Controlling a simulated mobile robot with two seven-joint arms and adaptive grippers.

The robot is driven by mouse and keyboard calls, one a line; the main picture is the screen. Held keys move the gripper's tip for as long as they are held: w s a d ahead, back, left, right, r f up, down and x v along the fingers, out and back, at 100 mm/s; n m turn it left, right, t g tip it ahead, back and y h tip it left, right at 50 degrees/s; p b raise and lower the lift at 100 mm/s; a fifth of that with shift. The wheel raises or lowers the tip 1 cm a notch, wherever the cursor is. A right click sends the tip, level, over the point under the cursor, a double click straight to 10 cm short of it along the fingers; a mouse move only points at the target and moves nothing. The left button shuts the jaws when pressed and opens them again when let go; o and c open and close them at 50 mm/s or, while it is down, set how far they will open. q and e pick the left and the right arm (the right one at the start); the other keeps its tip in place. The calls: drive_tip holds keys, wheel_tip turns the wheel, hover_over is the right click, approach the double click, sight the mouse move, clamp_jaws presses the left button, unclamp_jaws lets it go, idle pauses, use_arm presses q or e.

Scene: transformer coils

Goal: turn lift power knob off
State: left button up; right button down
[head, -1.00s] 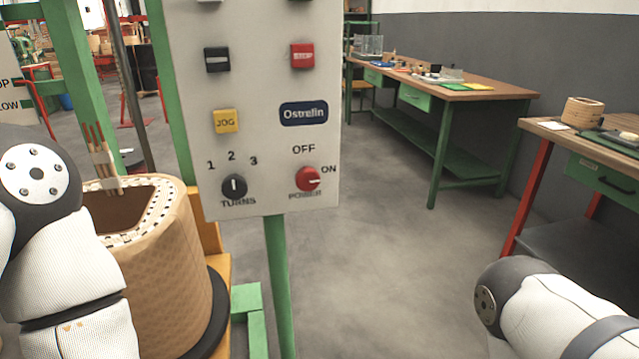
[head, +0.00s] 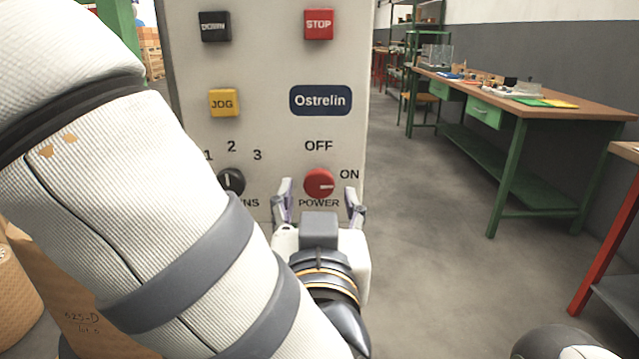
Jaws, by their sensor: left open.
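The red round power knob (head: 319,183) sits low on the white control panel (head: 268,60), above the word POWER. OFF is printed above it and ON to its upper right. The mark on the knob points right, toward ON. My left gripper (head: 320,194) is open in front of the panel, one finger to the left of the knob and one to the right. I cannot tell whether the fingers touch the panel. My left arm hides the lower left of the panel. Of my right arm only a link shows at the bottom right; its gripper is not in view.
The black turns knob (head: 231,181) is left of the power knob, partly behind my left arm. A yellow JOG button (head: 223,102), a red STOP button (head: 318,24) and a black DOWN button (head: 214,26) are above. A green workbench (head: 520,118) stands right, beyond open floor.

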sight(319, 181)
use_arm(q)
drive_tip(key=shift+w, duration=1.3)
drive_tip(key=c, duration=1.2)
drive_tip(key=shift+o, duration=0.2)
drive_tip(key=n+p, duration=0.2)
drive_tip(key=n, duration=0.1)
drive_tip(key=shift+r+n, duration=0.15)
drive_tip(key=shift+n, duration=0.25)
drive_tip(key=n+p, duration=0.2)
drive_tip(key=n, duration=0.2)
drive_tip(key=shift+n, duration=0.3)
drive_tip(key=n+p, duration=0.1)
drive_tip(key=n, duration=0.4)
drive_tip(key=shift+d+p, duration=0.1)
drive_tip(key=shift+p, duration=0.3)
drive_tip(key=shift+n+p, duration=0.55)
drive_tip(key=shift+n, duration=1.65)
use_arm(e)
drive_tip(key=w+r+t, duration=0.2)
drive_tip(key=w+r, duration=0.4)
drive_tip(key=r, duration=0.1)
drive_tip(key=shift+r, duration=0.15)
